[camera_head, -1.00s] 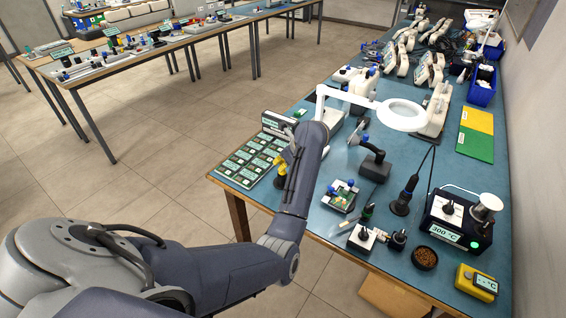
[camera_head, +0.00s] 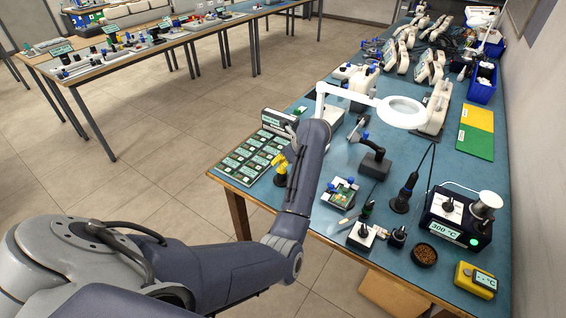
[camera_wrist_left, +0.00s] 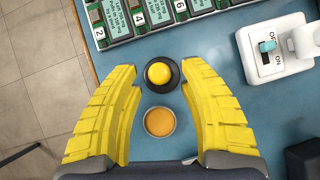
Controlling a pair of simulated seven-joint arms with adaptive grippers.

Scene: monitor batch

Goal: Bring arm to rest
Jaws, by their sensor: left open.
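My left arm reaches over the near left part of the bench in the head view, and its forearm hides part of the gripper. The yellow left gripper (camera_head: 280,166) is beside the tray of labelled boards (camera_head: 247,158). In the left wrist view its two yellow fingers (camera_wrist_left: 160,85) are spread wide and hold nothing. A yellow push button (camera_wrist_left: 158,73) on a dark round base and an orange disc (camera_wrist_left: 159,122) in a grey ring show between the fingers, on the blue mat. My right gripper is not in view.
A white ON/OFF switch box (camera_wrist_left: 274,48) stands at the right in the wrist view. A magnifier lamp (camera_head: 402,112), a board in a holder (camera_head: 341,193), a soldering station (camera_head: 455,215) and a yellow meter (camera_head: 476,280) stand on the bench. Floor is open at the left.

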